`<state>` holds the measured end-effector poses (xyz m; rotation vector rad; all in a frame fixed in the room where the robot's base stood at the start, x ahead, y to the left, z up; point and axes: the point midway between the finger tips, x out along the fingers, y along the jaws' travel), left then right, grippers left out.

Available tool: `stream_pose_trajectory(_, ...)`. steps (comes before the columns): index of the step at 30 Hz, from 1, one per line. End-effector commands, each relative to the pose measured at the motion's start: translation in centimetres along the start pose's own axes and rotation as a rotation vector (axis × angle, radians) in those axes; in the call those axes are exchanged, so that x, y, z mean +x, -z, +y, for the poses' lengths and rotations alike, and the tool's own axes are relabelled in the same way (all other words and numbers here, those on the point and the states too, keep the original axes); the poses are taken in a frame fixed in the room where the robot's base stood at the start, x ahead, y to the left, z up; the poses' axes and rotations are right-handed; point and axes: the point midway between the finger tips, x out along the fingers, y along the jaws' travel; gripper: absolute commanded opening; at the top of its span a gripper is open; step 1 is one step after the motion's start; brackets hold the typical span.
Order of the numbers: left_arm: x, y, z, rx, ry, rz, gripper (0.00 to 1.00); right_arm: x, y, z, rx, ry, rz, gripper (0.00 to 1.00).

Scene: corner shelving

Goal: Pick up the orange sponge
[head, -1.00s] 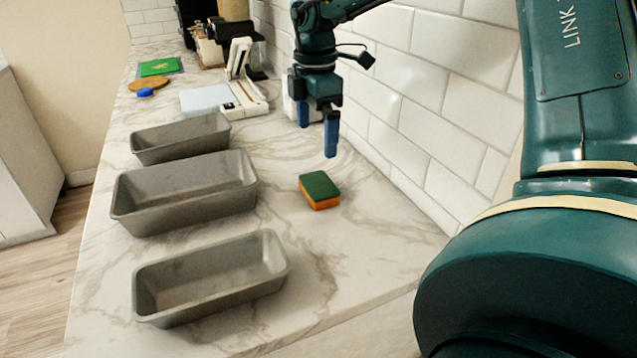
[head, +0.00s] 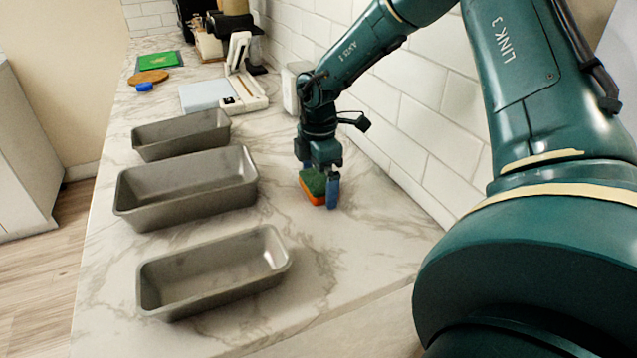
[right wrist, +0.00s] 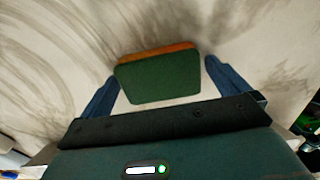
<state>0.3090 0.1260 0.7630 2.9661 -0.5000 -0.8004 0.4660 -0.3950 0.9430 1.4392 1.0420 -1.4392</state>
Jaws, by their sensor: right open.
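The sponge (head: 312,186) has a green top and an orange lower layer. It lies on the marble counter near the tiled wall, partly hidden by my right gripper (head: 320,188) in the head view. In the right wrist view the sponge (right wrist: 157,79) shows its green face, with an orange strip along its far edge. It sits between the two blue fingers of my right gripper (right wrist: 160,88), with a gap on each side. The right gripper is open and points down over the sponge. My left gripper is not in view.
Several grey metal loaf pans stand left of the sponge; the nearest pan (head: 160,290) and the middle pan (head: 122,205) are closest. A white scale-like device (head: 250,103) and a green board (head: 158,60) lie farther back. The tiled wall (head: 425,135) bounds the right side.

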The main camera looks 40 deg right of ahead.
Motion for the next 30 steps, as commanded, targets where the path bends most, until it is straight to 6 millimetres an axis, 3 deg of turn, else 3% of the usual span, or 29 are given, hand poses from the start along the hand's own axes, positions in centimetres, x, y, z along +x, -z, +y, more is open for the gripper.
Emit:
stream_pose_trajectory(4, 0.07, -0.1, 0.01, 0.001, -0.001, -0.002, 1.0, -0.03, 0.0, 0.02, 0.0, -0.001, 0.0, 1.0)
stream_pose_trajectory(19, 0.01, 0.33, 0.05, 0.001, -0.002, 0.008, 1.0, -0.07, 0.0, 0.02, 0.0, 0.0, 0.0, 0.6)
stream_pose_trajectory(30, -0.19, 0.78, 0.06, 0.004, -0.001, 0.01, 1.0, -0.87, 0.01, 0.04, 0.0, -0.001, 0.0, 0.6)
